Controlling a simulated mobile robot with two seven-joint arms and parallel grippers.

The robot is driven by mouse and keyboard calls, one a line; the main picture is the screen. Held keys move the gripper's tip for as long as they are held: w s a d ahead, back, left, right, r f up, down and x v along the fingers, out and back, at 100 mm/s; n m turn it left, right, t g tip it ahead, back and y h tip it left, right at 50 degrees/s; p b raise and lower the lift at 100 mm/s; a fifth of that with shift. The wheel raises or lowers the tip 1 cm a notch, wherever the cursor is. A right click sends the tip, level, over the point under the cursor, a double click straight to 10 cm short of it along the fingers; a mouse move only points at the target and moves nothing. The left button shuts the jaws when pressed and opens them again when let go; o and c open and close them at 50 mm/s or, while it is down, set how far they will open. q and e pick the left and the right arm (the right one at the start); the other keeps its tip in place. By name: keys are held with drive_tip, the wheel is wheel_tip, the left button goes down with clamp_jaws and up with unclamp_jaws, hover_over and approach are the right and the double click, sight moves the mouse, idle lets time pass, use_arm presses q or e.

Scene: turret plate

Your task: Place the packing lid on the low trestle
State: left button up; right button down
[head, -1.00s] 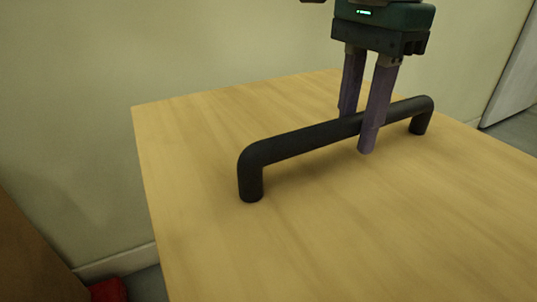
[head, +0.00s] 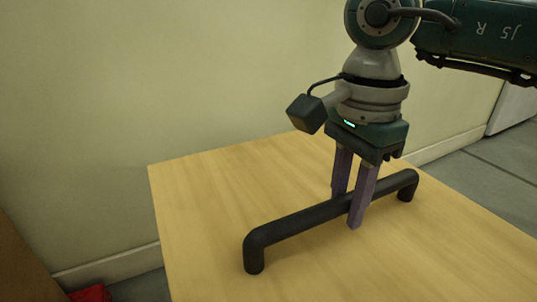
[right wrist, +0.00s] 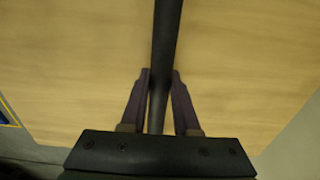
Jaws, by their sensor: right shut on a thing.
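The packing lid appears to be the broad light-wood panel (head: 215,190) with a black bar handle (head: 300,222) across its top. My right gripper (head: 347,206) points down from above, its two purple fingers on either side of the bar near its middle. It is shut on the handle. In the right wrist view, the bar (right wrist: 166,35) runs between the fingers (right wrist: 161,76), over the pale wood. The panel's near edge is cut off by the head view, and its underside is hidden. I cannot make out the low trestle. My left gripper is out of view.
A pale wall (head: 120,100) stands behind the panel. A brown surface (head: 22,265) is at the lower left, with a red object (head: 90,293) on the floor beside it. Grey floor (head: 490,180) is open at the right.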

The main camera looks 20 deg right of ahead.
sight(342, 226)
drive_tip(key=shift+w+f+b, duration=0.1)
drive_tip(key=shift+f+b, duration=1.25)
drive_tip(key=shift+f, duration=0.8)
drive_tip(key=shift+r, duration=0.1)
drive_tip(key=c, duration=0.7)
unclamp_jaws()
drive_tip(key=shift+d+f, duration=0.1)
drive_tip(key=shift+f, duration=0.1)
drive_tip(key=shift+o, duration=0.2)
